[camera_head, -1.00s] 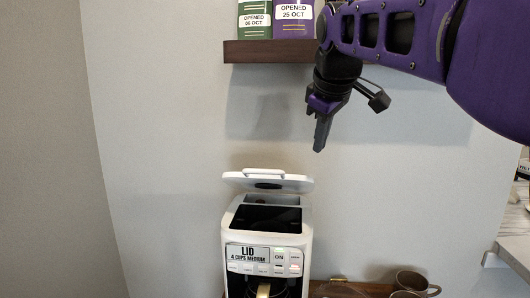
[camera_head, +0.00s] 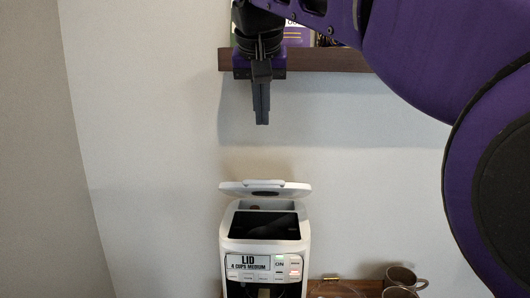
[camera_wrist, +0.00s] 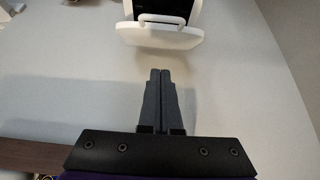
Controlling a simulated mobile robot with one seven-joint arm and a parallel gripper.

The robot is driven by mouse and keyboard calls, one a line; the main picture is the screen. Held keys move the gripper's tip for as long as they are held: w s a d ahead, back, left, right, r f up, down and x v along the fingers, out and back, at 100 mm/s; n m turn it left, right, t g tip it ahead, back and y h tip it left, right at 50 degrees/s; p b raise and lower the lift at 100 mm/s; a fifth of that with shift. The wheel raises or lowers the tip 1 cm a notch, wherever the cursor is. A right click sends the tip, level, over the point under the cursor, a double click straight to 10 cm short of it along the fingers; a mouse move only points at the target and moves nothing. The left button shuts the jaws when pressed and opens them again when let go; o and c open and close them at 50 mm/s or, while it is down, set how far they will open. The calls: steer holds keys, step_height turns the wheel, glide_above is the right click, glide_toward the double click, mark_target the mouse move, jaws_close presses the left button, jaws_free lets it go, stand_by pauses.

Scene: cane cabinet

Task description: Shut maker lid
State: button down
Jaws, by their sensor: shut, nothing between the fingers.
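The white coffee maker (camera_head: 266,240) stands at the lower middle of the head view, with a label reading "LID 4 CUPS MEDIUM" on its front. Its white lid (camera_head: 265,189) is raised at the back, above the dark top opening, with a handle on its upper side. In the wrist view the lid (camera_wrist: 160,37) and its handle show at the top centre. My gripper (camera_head: 262,122) is shut and empty, pointing down above the lid with a clear gap. Its fingers are together in the wrist view (camera_wrist: 160,73).
A dark wooden shelf (camera_head: 330,60) with packages is on the wall behind my gripper. Cups (camera_head: 401,276) stand on a wooden surface right of the maker. The wall space left of the maker is free.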

steer(key=shift+w+f+b, duration=0.4)
steer(key=shift+f+b, duration=0.1)
steer(key=shift+f, duration=1.4)
steer(key=shift+w+f+b, duration=0.4)
steer(key=shift+f+b, duration=0.05)
steer(key=shift+f, duration=1.4)
steer(key=shift+w+f+b, duration=0.4)
steer(key=shift+f+b, duration=0.1)
steer(key=shift+f, duration=1.4)
steer(key=shift+f, duration=0.15)
